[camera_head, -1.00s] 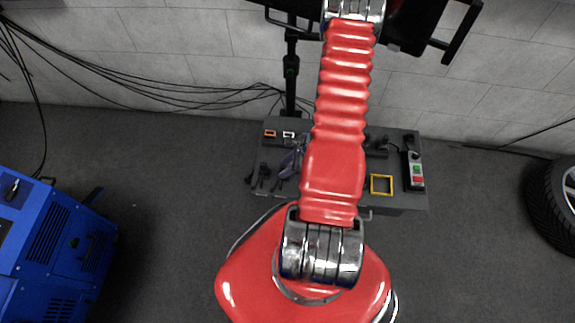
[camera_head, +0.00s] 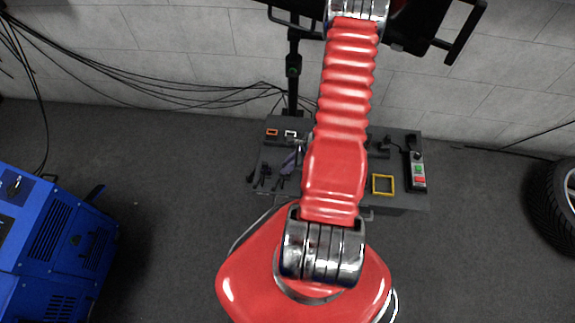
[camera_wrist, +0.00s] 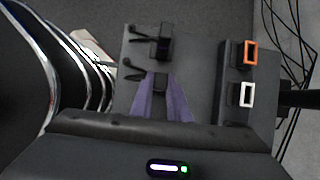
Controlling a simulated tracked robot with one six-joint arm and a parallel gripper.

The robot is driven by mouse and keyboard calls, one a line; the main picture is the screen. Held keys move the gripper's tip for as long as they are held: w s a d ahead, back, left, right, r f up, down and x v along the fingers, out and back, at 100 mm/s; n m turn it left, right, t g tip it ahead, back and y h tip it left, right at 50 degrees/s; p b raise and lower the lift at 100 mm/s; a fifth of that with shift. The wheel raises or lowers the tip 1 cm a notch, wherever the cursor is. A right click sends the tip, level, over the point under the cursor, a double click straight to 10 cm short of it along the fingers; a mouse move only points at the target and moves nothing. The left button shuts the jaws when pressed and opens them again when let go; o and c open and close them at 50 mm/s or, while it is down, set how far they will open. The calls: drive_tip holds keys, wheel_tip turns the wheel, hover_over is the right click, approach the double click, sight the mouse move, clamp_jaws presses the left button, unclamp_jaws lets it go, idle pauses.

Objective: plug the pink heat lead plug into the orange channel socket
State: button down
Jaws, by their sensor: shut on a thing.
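The orange channel socket (camera_wrist: 250,53) is a small upright frame at the right of the dark bench top in the wrist view. It also shows at the bench's back left in the head view (camera_head: 272,132). My gripper (camera_wrist: 162,78) has two purple fingers, left of the orange socket and apart from it. They are closed on a small dark block (camera_wrist: 161,84), which looks like a plug. I see no pink on it, so I cannot tell whether it is the pink heat lead plug. My red arm hides the middle of the bench in the head view.
A white socket (camera_wrist: 246,94) sits beside the orange one. Black plugs with leads (camera_wrist: 160,47) lie beyond my fingertips. A yellow frame (camera_head: 383,184) and a switch box with green and red buttons (camera_head: 418,172) are at the bench's right. A blue machine (camera_head: 60,245) stands at left.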

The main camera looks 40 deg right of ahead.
drive_tip(key=shift+r, duration=0.6)
drive_tip(key=shift+r, duration=0.35)
drive_tip(key=shift+r, duration=0.35)
drive_tip(key=shift+r, duration=0.7)
drive_tip(key=shift+r, duration=0.35)
drive_tip(key=shift+r, duration=0.7)
drive_tip(key=shift+r, duration=0.45)
drive_tip(key=w+d, duration=0.4)
drive_tip(key=d, duration=0.2)
drive_tip(key=shift+w, duration=0.35)
idle(0.6)
